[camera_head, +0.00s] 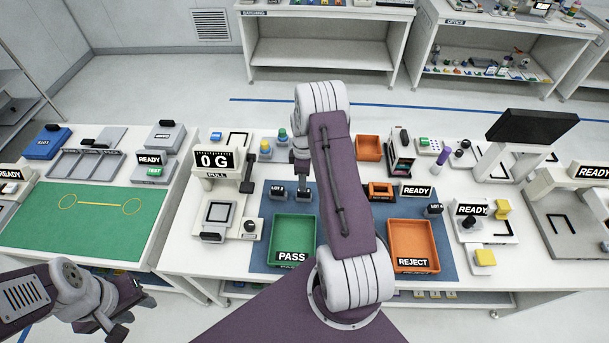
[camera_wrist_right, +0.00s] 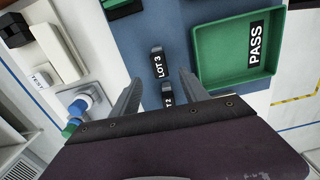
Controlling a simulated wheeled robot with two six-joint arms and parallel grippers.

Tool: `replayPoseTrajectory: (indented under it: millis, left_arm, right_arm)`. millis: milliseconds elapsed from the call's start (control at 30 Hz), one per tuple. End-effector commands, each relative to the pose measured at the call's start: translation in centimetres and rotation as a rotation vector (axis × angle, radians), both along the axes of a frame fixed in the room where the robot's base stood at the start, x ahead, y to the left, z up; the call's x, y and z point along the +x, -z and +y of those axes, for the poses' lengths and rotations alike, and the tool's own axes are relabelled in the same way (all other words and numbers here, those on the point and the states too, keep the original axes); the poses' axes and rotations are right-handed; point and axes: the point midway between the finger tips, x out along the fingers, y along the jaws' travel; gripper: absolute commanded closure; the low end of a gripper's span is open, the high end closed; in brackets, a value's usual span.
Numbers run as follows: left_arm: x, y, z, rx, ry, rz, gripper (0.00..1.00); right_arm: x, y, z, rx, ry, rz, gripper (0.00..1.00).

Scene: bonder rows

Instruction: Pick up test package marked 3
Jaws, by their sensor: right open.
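The test package marked LOT 3 (camera_wrist_right: 157,62) is a small dark block with a white label. It stands on the blue mat (camera_head: 262,225), and in the head view (camera_head: 277,191) it is behind the green PASS tray (camera_head: 317,232). My right gripper (camera_wrist_right: 160,97) is open and empty, pointing down. Its fingers straddle the area by LOT 3 and the package marked 2 (camera_wrist_right: 168,90), with LOT 3 just past the fingertips. In the head view the right gripper (camera_head: 303,186) is right of LOT 3. My left gripper (camera_head: 128,312) is low at the left, away from the packages.
An orange REJECT tray (camera_head: 436,244) and a LOT-marked package (camera_head: 434,209) stand on the right side of the mat. The pull tester (camera_head: 215,212) is left of the mat.

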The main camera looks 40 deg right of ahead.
Motion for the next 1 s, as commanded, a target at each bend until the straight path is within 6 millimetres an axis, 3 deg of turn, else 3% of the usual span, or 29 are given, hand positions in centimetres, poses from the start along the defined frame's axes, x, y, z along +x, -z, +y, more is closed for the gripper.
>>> replayPoseTrajectory:
  millis: [500,833,867,1000]
  left_arm:
    - [0.0,6.1,0.0,0.0,0.0,0.0,0.64]
    - [0.0,6.1,0.0,0.0,0.0,0.0,0.64]
    - [0.0,6.1,0.0,0.0,0.0,0.0,0.64]
    - [0.0,6.1,0.0,0.0,0.0,0.0,0.64]
  right_arm:
    - [0.0,8.2,0.0,0.0,0.0,0.0,0.47]
    - [0.0,8.5,0.0,0.0,0.0,0.0,0.47]
    - [0.0,8.5,0.0,0.0,0.0,0.0,0.53]
    - [0.0,8.5,0.0,0.0,0.0,0.0,0.92]
